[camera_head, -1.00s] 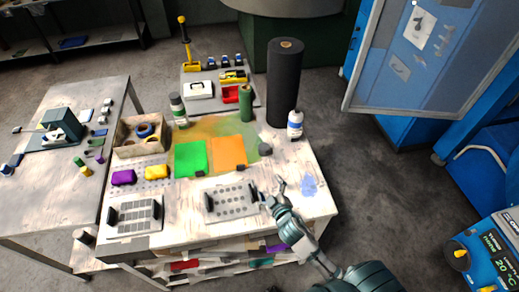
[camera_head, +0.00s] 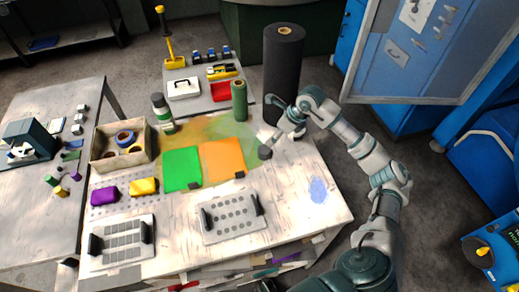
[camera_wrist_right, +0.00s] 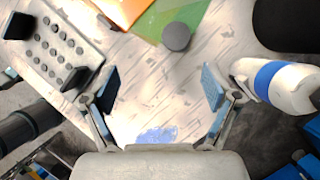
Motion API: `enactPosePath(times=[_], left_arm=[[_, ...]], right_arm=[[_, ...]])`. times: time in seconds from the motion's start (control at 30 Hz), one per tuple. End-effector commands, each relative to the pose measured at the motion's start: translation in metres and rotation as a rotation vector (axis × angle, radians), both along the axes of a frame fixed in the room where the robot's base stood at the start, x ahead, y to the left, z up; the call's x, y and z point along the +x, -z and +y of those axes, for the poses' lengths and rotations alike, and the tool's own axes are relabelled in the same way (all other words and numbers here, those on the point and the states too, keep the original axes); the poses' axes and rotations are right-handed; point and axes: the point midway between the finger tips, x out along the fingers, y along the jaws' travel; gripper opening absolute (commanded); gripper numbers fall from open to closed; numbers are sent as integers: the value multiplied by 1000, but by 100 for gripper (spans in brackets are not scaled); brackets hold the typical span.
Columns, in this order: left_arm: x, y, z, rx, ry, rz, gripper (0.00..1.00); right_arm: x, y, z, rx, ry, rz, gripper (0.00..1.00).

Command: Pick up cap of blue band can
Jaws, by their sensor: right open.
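The blue band can (camera_wrist_right: 278,84) is white with a blue band and shows at the right of the right wrist view, just outside the right-hand finger. Its far end runs toward the picture edge, and I cannot make out the cap clearly. In the head view the can is hidden behind my right arm. My right gripper (camera_head: 272,138) is over the right part of the worktable (camera_head: 290,190), near the black roll. In the wrist view the right gripper (camera_wrist_right: 158,90) is open, with only table between its fingers. My left gripper is not in view.
A tall black roll (camera_head: 284,70) and a green roll (camera_head: 239,100) stand behind the gripper. A dark grey round piece (camera_head: 265,153) lies close by. A white-and-green bottle (camera_head: 162,113) stands farther left. The table's front right, around a blue stain (camera_head: 318,189), is clear.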

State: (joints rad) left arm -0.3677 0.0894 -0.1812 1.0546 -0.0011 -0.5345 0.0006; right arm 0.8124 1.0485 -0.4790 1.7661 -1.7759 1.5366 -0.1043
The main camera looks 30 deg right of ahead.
Motion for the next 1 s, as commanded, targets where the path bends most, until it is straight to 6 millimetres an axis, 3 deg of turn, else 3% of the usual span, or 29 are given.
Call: enactPosePath(times=[0.03, 0.13, 0.6, 1.0], left_arm=[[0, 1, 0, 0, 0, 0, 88], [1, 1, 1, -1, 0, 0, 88], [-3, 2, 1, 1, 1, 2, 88], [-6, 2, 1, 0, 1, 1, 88]], right_arm=[[-2, -1, -13, -43, 17, 13, 88], [-3, 3, -23, -84, 32, 33, 88], [30, 95, -3, -79, 31, 35, 88], [49, 135, 5, -77, 30, 36, 88]])
